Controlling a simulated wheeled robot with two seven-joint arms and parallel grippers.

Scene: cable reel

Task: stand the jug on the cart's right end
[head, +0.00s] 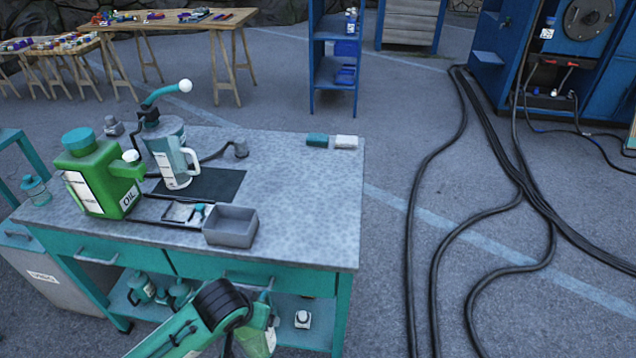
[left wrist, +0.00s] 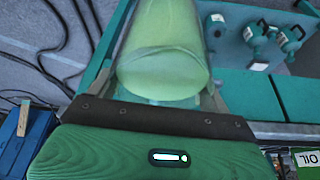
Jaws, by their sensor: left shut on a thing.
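A translucent yellow-green vessel, seemingly the jug (left wrist: 163,50), is between the fingers of my left gripper (left wrist: 165,85) in the left wrist view. The gripper is shut on it. In the head view my left gripper (head: 258,325) is low, in front of the cart's front edge; its fingers are mostly hidden by my arm. The teal cart (head: 300,200) has a grey speckled top, and its right end is bare in front of two small blocks. My right gripper is in neither view.
A green oil can (head: 100,180), a clear measuring jug (head: 172,152) and a grey open box (head: 231,226) stand on the cart's left and middle. A teal block (head: 317,140) and a white block (head: 346,142) lie at the back right. Black cables (head: 412,230) cross the floor.

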